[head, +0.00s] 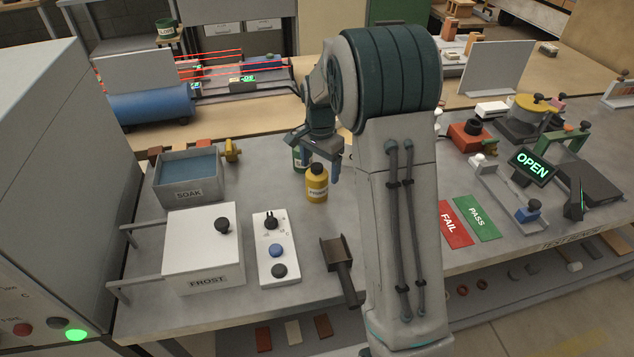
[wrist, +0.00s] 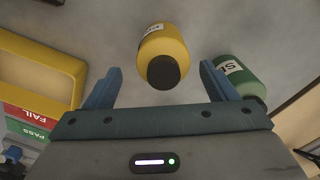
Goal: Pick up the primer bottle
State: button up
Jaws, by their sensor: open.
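The primer bottle (head: 317,188) is yellow with a dark cap and a pale label, standing upright on the grey bench. In the wrist view the primer bottle (wrist: 165,45) lies in line with the gap between my fingers, with its dark cap toward me. My gripper (wrist: 161,69) is open and empty, its two blue fingers apart. In the head view my gripper (head: 320,163) hangs above and just behind the bottle, partly hidden by my arm. I see no contact with the bottle.
A green bottle (head: 299,158) stands close behind the primer bottle; it also shows beside my right finger in the wrist view (wrist: 236,78). The soak tank (head: 188,192), frost box (head: 203,255) and a button panel (head: 275,250) stand to the left. A dark holder (head: 337,262) sits in front.

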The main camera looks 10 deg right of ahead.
jog(key=shift+a+f+p, duration=0.2)
jog(key=shift+f+p, duration=0.1)
jog(key=shift+f, duration=1.05)
jog(key=shift+a+f+p, duration=0.2)
jog(key=shift+f+p, duration=0.1)
jog(key=shift+f, duration=1.05)
jog(key=c, duration=1.2)
